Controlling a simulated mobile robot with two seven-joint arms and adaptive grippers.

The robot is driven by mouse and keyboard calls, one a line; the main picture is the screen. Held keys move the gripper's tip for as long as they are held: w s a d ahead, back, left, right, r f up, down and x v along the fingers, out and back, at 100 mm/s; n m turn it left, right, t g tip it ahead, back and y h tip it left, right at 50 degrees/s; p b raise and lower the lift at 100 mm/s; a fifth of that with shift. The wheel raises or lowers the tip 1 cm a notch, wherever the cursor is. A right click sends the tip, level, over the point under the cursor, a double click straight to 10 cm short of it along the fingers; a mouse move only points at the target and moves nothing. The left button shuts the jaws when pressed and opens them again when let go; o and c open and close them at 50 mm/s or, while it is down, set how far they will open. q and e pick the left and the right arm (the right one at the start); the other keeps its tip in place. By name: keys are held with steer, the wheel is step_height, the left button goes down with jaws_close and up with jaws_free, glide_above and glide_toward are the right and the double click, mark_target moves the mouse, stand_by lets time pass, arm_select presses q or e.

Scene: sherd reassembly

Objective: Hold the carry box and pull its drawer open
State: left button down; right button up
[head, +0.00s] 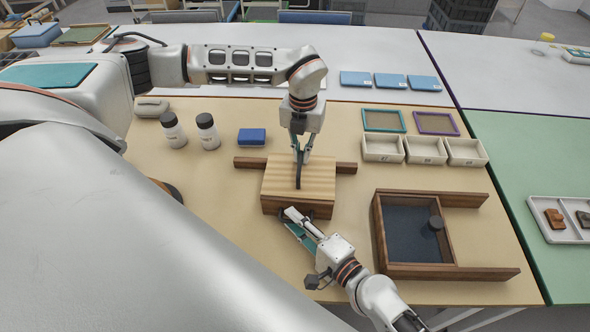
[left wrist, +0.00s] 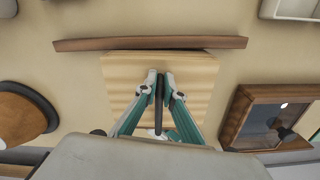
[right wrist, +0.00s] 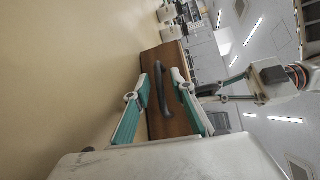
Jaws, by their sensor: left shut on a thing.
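The carry box (head: 318,178) has a pale striped wood top and a darker brown front. My left gripper (head: 301,158) is above it, shut on the dark carry handle (left wrist: 158,100) that stands on the top. The brown drawer front (right wrist: 165,62) faces my right gripper (head: 288,213) and appears closed. In the right wrist view the dark curved drawer handle (right wrist: 161,90) lies between the open fingers of my right gripper (right wrist: 161,82), with a gap on either side. In the head view the right gripper largely hides this handle.
A brown wooden bar (head: 347,168) lies behind the box. A dark-lined wooden tray (head: 378,235) holding a dark round piece (head: 435,223) stands at right. Two white bottles (head: 208,135) and a blue block (head: 252,136) are behind left. Three pale trays (head: 424,151) stand behind right.

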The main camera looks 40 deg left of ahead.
jaws_close()
steer(key=s+d, duration=0.1)
steer(key=s, duration=0.2)
steer(key=s+d, duration=0.2)
steer(key=s, duration=0.1)
steer(key=s+d, duration=0.1)
steer(key=s, duration=0.1)
steer(key=shift+s+d, duration=0.4)
jaws_free()
steer(key=v, duration=1.2)
